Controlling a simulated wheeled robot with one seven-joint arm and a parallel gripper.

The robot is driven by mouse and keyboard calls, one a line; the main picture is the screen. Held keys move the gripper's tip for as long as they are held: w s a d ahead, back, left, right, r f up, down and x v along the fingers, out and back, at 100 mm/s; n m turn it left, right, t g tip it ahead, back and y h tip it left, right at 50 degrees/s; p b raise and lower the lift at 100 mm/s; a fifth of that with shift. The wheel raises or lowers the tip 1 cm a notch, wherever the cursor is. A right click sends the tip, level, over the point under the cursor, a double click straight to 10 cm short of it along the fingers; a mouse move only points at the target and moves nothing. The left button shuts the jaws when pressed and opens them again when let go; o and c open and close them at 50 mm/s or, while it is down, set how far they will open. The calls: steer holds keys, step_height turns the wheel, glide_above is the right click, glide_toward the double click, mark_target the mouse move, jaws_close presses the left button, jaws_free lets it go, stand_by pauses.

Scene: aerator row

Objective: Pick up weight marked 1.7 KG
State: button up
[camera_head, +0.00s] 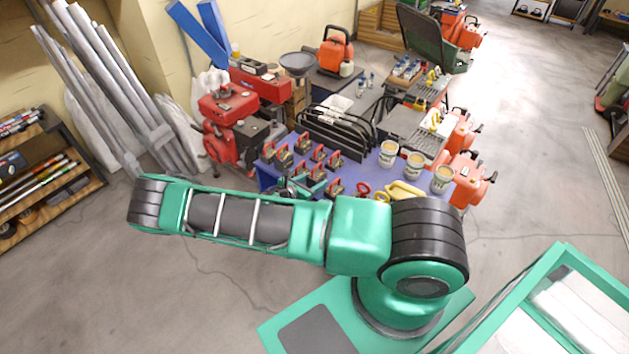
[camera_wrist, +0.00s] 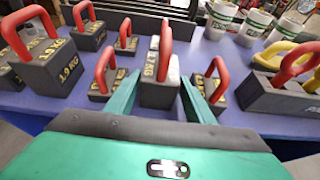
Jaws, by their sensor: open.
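Several grey block weights with red handles and yellow markings stand on a blue table (camera_wrist: 30,100). In the wrist view, one weight (camera_wrist: 158,94) stands upright between the two fingers of my gripper (camera_wrist: 160,97). Its marking is small and partly covered by its red handle; it looks like 1.7 KG. My gripper is open, with one green finger on each side of this weight. A larger weight (camera_wrist: 55,72) to the left reads 1.9 KG. Another weight (camera_wrist: 213,90) is close to the right finger. In the head view my gripper (camera_head: 303,190) is low among the weights, largely hidden by my arm.
White tins (camera_wrist: 222,18) stand behind to the right. A grey toolbox-like block with red and yellow handles (camera_wrist: 285,95) is at the right. In the head view a black rack (camera_head: 335,130) stands behind the weights. Open floor (camera_head: 545,180) lies right of the table.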

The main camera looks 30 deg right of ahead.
steer(key=shift+x, duration=1.05)
jaws_close()
steer(key=shift+r, duration=0.2)
steer(key=shift+r, duration=0.1)
